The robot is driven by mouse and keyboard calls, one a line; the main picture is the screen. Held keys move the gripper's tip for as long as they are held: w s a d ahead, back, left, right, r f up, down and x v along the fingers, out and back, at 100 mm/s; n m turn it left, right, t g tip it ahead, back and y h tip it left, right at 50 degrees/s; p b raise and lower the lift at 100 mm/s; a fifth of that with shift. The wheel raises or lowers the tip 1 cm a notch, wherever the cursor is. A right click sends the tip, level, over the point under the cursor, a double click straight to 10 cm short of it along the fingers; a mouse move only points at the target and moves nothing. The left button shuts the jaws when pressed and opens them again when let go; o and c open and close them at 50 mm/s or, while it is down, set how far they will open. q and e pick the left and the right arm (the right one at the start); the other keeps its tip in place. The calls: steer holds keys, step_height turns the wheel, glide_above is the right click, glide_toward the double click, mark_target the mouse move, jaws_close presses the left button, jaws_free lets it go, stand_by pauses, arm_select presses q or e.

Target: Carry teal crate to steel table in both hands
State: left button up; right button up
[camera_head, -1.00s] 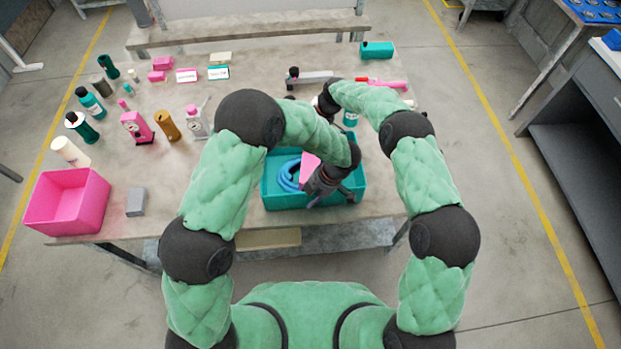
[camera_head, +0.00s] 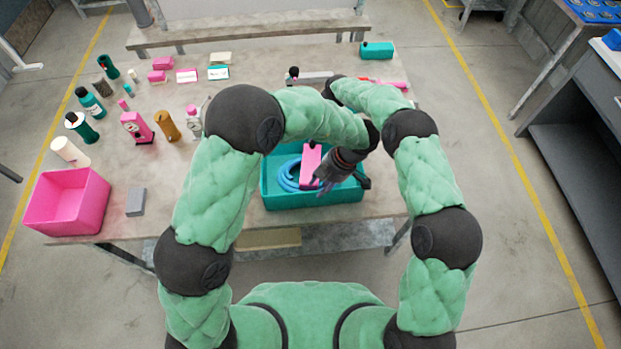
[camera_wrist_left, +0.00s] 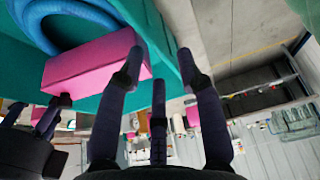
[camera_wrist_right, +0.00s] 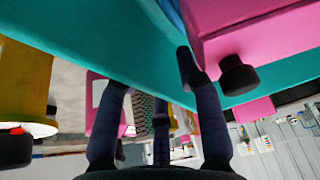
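The teal crate (camera_head: 285,202) sits near the front edge of the worktable, holding a blue coiled hose (camera_head: 289,176) and a pink block (camera_head: 311,163). My left gripper (camera_head: 342,187) is over the crate's right part with its fingers apart. In the left wrist view its fingers (camera_wrist_left: 158,68) are spread near the crate's wall, beside the pink block. My right gripper is hidden behind my left arm in the head view. In the right wrist view its fingers (camera_wrist_right: 152,72) are spread close to a teal wall; contact cannot be told. Which table is the steel table is unclear.
The worktable (camera_head: 235,100) bears several bottles and boxes on its left and a pink bin (camera_head: 68,203) at its front left corner. A grey block (camera_head: 136,202) lies beside the bin. A dark grey bench (camera_head: 585,150) stands right, across open floor.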

steer(key=shift+v, duration=3.45)
